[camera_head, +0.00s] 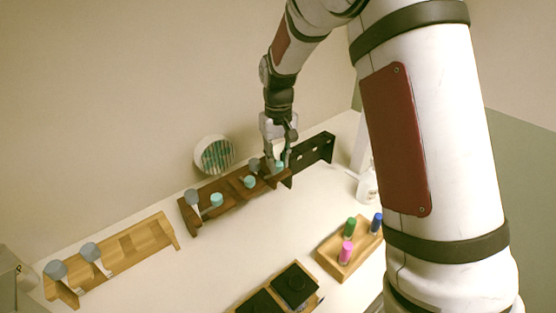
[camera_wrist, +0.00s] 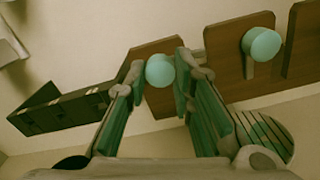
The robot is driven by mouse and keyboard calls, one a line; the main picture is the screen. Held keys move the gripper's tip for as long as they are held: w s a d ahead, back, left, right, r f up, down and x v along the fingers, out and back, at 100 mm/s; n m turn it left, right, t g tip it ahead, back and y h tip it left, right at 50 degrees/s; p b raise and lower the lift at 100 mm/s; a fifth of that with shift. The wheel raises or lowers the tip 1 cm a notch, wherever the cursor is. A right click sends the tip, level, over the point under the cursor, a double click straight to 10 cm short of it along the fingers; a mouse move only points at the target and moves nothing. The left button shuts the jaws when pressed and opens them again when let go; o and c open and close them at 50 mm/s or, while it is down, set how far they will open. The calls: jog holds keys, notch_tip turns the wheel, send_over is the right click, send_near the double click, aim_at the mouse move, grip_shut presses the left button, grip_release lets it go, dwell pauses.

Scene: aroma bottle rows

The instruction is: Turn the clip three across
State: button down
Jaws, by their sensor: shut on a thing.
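The dark brown rack (camera_head: 233,205) stands near the wall and bears several clips with round ends, some teal and some grey-blue. A left teal clip (camera_head: 216,199) and a middle teal clip (camera_head: 250,181) show clear of my gripper. My gripper (camera_head: 278,163) points down at the rack's right end and is shut on the third teal clip (camera_head: 280,166). In the wrist view this clip's round teal end (camera_wrist: 160,71) sits between my fingertips, and the neighbouring teal clip (camera_wrist: 261,43) is to the right. My fingers hide part of the held clip.
A black rack (camera_head: 323,147) adjoins on the right. A light wooden rack (camera_head: 155,236) with grey-blue clips stands left. A round striped thing (camera_head: 215,155) is behind. A wooden tray (camera_head: 330,258) holds coloured bottles; another tray with black items lies in front. The table's middle is clear.

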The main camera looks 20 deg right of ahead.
aim_at(278, 162)
jog(key=shift+n, duration=0.3)
jog(key=c, duration=1.4)
grip_release()
notch_tip(278, 162, up, 12)
